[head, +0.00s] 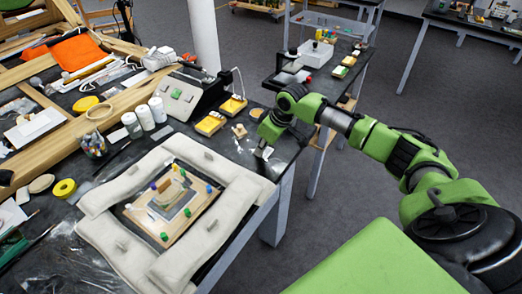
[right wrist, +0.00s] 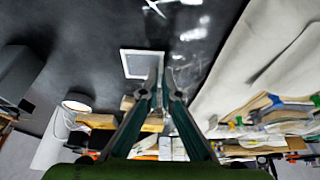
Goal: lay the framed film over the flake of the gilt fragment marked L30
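The gilt fragment (head: 166,197) lies on a board inside a ring of pale padded cushions, with coloured pegs around it. The L30 mark and its flake are too small to read. My right gripper (head: 264,147) is low over the table's right edge, right of the cushions. A small white square frame with a dark, see-through middle, likely the framed film (right wrist: 124,64), lies beyond its fingertips in the right wrist view. The right gripper (right wrist: 165,88) shows a narrow gap between its tips, with the frame's edge beside the left one, not clearly gripped. My left gripper is out of view.
The cushions (head: 115,253) form a raised border around the fragment. Yellow blocks (head: 211,124), white jars (head: 158,109) and a grey device (head: 185,95) stand behind. Tools and an orange cloth (head: 77,52) crowd the left.

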